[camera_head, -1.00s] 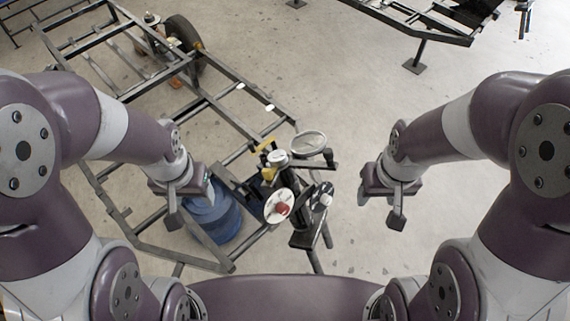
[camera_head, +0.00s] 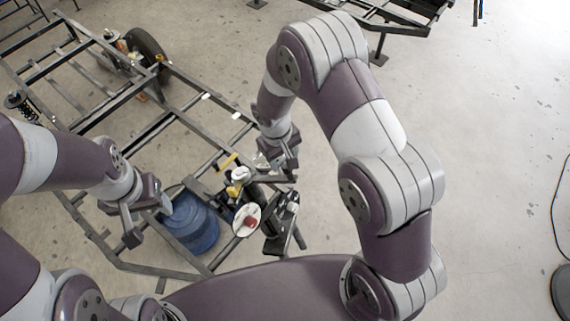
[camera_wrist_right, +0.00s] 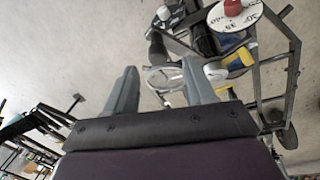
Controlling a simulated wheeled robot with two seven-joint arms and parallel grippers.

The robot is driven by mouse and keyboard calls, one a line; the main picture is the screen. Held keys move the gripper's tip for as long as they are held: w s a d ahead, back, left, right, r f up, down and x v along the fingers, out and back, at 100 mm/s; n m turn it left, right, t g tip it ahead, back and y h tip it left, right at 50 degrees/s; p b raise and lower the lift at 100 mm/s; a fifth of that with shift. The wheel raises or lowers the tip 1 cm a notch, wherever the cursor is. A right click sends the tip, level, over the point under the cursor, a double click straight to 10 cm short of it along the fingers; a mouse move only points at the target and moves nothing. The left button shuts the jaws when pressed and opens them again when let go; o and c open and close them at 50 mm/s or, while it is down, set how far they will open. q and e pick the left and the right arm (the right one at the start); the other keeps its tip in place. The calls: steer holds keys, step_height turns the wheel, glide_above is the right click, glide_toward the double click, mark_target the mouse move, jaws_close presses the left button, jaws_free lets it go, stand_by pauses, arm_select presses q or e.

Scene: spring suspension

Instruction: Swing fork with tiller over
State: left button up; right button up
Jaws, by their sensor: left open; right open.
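The dark assembly with the fork and tiller stands at the near right corner of the frame; I cannot tell its parts apart surely. It carries a white numbered dial (camera_head: 240,226) with a red knob (camera_head: 251,222), yellow parts (camera_head: 228,162) and dark bars (camera_head: 276,242). My right gripper (camera_head: 276,163) is open above its far side. In the right wrist view, a pale ring (camera_wrist_right: 163,79) shows between the open fingers, which do not grip it; in the head view the gripper mostly hides it. My left gripper (camera_head: 148,220) is open and empty, left of the blue container.
A blue round container (camera_head: 190,228) stands inside the dark metal frame (camera_head: 110,95), beside the assembly. A wheel (camera_head: 146,48) is at the frame's far side. Another dark frame (camera_head: 395,14) stands at the far right.

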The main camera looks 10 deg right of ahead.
steer(key=f, duration=0.2)
steer(key=w+d+f+p, duration=0.1)
steer(key=f, duration=0.4)
steer(key=shift+w+d+f, duration=0.15)
steer(key=shift+d, duration=0.1)
steer(key=shift+f, duration=0.45)
steer(key=shift+s+a, duration=0.15)
steer(key=shift+s, duration=0.15)
steer(key=shift+w, duration=0.15)
steer(key=c, duration=0.5)
jaws_close()
